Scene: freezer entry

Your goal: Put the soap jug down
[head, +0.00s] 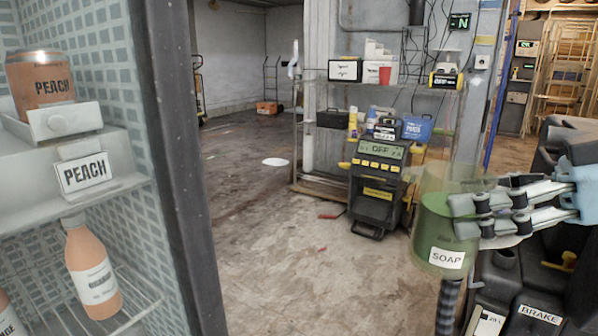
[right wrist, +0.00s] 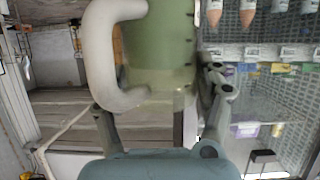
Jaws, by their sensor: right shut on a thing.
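The soap jug (head: 436,235) is a clear container with green liquid and a white SOAP label, at the right of the head view. My right gripper (head: 470,215) is shut on it from the right side and holds it up in the air, roughly upright. In the right wrist view the jug (right wrist: 172,45) shows green between the two fingers (right wrist: 160,105), with a pale handle (right wrist: 100,50) at its left. My left gripper is not in view.
A fridge shelf (head: 130,185) with a peach container (head: 40,80) and an orange bottle (head: 92,268) stands at left. A black machine (head: 378,190) and a wire shelf (head: 330,80) stand behind the jug. A dark console marked BRAKE (head: 520,290) lies below right.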

